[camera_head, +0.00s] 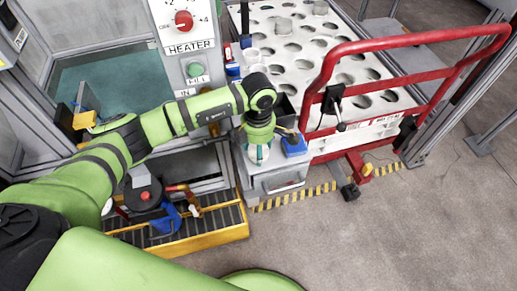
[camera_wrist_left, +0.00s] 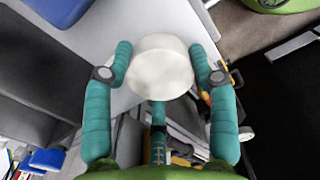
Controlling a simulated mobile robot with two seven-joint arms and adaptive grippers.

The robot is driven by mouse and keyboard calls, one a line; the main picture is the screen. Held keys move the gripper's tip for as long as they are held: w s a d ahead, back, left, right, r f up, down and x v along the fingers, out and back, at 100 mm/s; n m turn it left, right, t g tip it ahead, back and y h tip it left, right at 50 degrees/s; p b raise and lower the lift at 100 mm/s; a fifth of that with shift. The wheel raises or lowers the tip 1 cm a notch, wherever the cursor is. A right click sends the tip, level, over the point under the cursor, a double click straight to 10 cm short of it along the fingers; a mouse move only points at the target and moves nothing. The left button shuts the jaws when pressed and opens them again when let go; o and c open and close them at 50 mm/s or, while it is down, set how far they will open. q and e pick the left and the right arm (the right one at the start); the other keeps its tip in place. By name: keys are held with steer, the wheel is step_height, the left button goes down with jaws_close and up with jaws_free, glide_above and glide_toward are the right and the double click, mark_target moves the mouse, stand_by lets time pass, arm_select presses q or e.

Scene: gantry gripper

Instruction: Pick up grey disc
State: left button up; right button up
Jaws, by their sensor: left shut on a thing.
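The grey disc (camera_wrist_left: 160,72) is pale, almost white, and round in the left wrist view. The teal fingers of my left gripper (camera_wrist_left: 160,85) stand on both sides of it and are shut on it. In the head view my left gripper (camera_head: 258,157) points down over a grey metal bench beside the heater panel, with the pale disc (camera_head: 258,153) between its fingers. Whether the disc touches the surface below cannot be told. My right gripper is not in view.
A blue object (camera_head: 294,145) lies close to the right of the gripper. A red-handled cart (camera_head: 352,128) with a white holed top stands right of it. The heater panel (camera_head: 190,45) rises behind. A yellow-edged step (camera_head: 195,235) is at lower left. Open floor lies at lower right.

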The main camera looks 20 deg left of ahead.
arm_select(q)
steer(key=shift+r, duration=0.55)
step_height(320, 180, up, 3)
steer(key=shift+w, duration=0.1)
steer(key=w+d+r+b, duration=0.2)
steer(key=d+r, duration=0.4)
steer(key=d, duration=0.5)
steer(key=shift+w+d+r, duration=0.2)
steer(key=shift+w+r, duration=0.05)
steer(key=shift+r, duration=0.05)
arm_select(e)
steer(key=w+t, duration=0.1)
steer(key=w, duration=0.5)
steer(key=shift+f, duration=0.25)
